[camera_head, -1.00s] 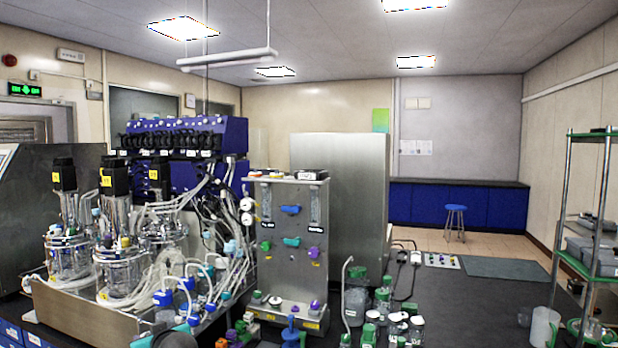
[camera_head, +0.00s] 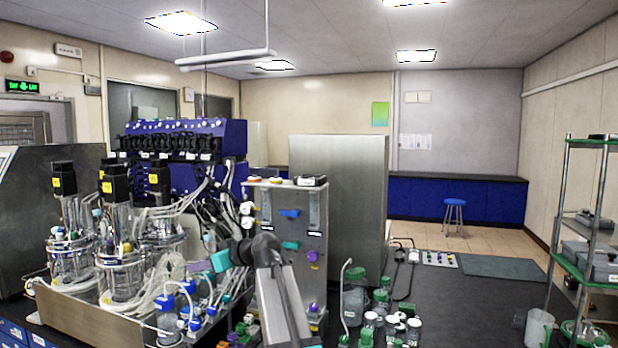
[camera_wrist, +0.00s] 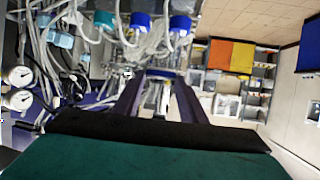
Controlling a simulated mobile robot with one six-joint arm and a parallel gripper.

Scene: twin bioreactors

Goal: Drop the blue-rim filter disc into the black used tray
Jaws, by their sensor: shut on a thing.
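My gripper (camera_head: 198,267) is raised in front of the tubing, left of the steel panel stand, with its purple fingers pointing left. In the wrist view my gripper (camera_wrist: 160,80) has its two purple fingers closed on a thin piece with a blue edge, seen nearly edge-on, which looks like the blue-rim filter disc (camera_wrist: 163,73). The disc cannot be made out in the head view. A small black tray (camera_head: 311,181) lies on top of the steel panel stand, at its right end; its inside is hard to see.
Discs with orange and yellow rims (camera_head: 256,179) lie left of the tray on the steel panel stand (camera_head: 312,225). Glass bioreactors (camera_head: 121,275) and loose tubing stand at left. Green-capped bottles (camera_head: 380,298) stand at lower right. A tall steel cabinet (camera_head: 345,200) is behind.

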